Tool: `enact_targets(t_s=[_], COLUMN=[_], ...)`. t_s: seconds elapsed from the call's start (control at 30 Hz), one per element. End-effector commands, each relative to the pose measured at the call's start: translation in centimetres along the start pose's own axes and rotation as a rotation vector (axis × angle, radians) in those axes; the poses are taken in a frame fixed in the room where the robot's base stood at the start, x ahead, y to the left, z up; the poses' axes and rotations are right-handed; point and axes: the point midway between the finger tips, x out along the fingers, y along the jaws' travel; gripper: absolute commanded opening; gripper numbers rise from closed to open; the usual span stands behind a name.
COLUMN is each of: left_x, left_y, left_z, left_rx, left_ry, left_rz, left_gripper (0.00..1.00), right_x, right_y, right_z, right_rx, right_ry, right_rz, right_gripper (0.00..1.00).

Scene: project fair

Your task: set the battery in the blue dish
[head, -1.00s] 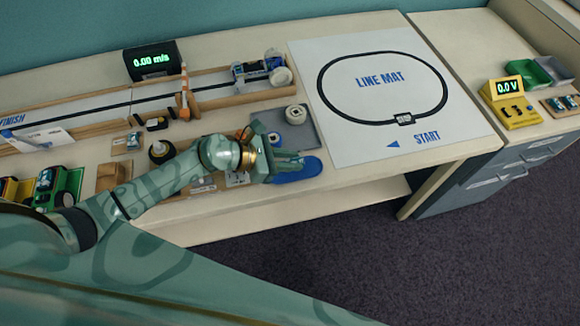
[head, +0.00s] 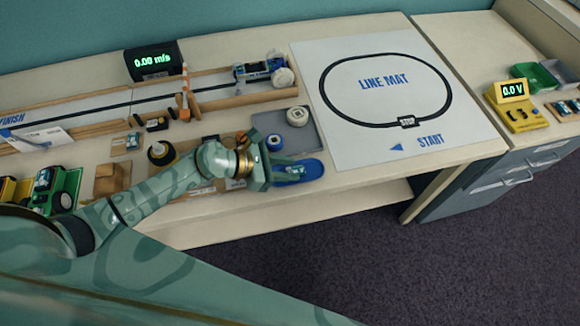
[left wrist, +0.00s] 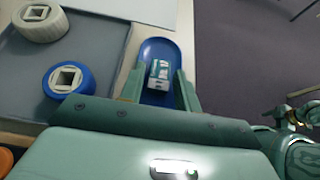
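The blue dish (head: 312,168) is a long oval at the table's front edge, right of my left gripper (head: 292,170). In the left wrist view the dish (left wrist: 157,48) lies beneath and between the fingers of my left gripper (left wrist: 160,78). The battery (left wrist: 158,74), a small white and green block, lies in the dish between the fingertips. Gaps show on both sides of it, so the gripper looks open around it. The near end of the dish is hidden by the hand. Part of my right gripper (left wrist: 301,104) shows small at the right edge; its opening is unclear.
A grey tray (head: 270,120) behind the dish holds a white wheel (head: 297,115) and a blue wheel (head: 273,142). The line mat (head: 345,140) lies to the right. Open floor lies in front.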

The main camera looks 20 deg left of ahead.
Motion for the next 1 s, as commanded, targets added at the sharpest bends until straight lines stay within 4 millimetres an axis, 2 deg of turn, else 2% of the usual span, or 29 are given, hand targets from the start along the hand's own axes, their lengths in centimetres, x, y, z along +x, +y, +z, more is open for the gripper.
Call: enact_targets(t_s=[0.3,0.5,0.67,1.0], left_x=[-7.4,-10.3,-10.9,-10.9], left_y=[-0.1,0.0,0.0,0.0], left_z=[0.0,0.0,0.0,0.0], left_rx=[0.000,0.000,0.000,-0.002], left_ry=[0.004,0.002,0.001,0.000], left_rz=[-0.001,-0.001,-0.001,-0.001], left_gripper=[0.33,0.33,0.33,0.33], right_x=[-1.1,-1.3,-1.4,-1.3], right_y=[0.1,0.1,0.1,-0.1], right_z=[-0.4,-0.5,-0.5,-0.7], right_rx=[0.000,0.000,0.000,0.002], right_ry=[0.010,0.011,0.011,0.014], right_rz=[0.003,0.003,0.003,0.000], right_gripper=[0.60,0.60,0.60,0.60])
